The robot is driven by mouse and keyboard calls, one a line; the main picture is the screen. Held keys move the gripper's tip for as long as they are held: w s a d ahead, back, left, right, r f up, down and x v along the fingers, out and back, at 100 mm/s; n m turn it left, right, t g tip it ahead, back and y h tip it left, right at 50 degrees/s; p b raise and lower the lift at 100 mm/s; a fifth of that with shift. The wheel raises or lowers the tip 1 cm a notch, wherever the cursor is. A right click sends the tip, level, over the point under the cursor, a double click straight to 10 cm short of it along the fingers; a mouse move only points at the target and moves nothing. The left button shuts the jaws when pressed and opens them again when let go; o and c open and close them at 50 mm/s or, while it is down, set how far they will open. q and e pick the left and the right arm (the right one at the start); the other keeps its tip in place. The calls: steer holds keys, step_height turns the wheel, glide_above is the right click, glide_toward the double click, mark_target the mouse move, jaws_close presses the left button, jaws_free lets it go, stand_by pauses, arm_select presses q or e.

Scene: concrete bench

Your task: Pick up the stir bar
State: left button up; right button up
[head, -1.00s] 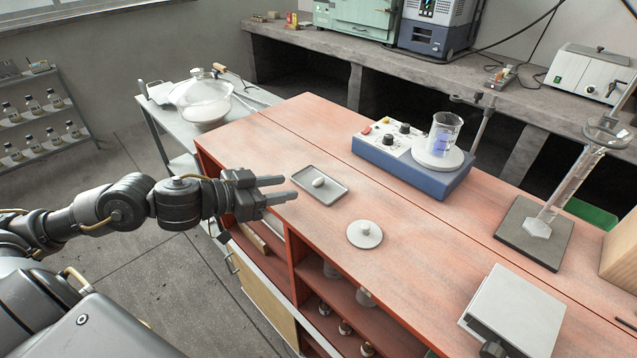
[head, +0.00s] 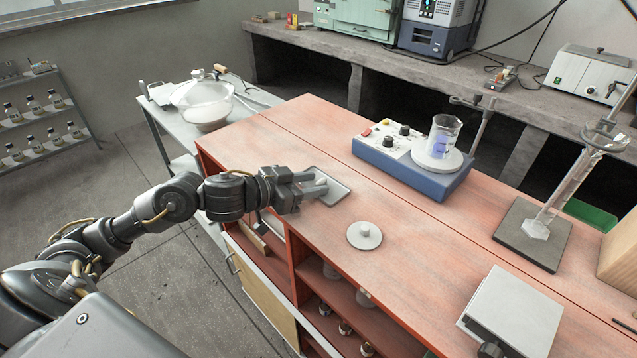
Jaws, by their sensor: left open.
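A small white stir bar (head: 321,182) lies in a shallow grey tray (head: 341,194) near the left edge of the red bench top. My left gripper (head: 320,183) comes in from the left over the near side of the tray, its fingers open and around or just above the stir bar. The fingers hide part of the bar and of the tray, so I cannot tell whether they touch it. My right gripper is not in view.
A white round lid with a knob (head: 364,236) lies right of the tray. A blue stirrer hotplate (head: 410,167) bears a glass beaker (head: 443,137) at the back. A stand base (head: 531,234) and a grey flat platform (head: 513,315) are at right. The bench middle is clear.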

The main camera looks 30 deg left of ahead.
arm_select(q)
steer(key=shift+f, duration=0.1)
steer(key=shift+c, duration=1)
jaws_close()
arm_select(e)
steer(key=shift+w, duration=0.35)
arm_select(q)
steer(key=shift+f, duration=0.1)
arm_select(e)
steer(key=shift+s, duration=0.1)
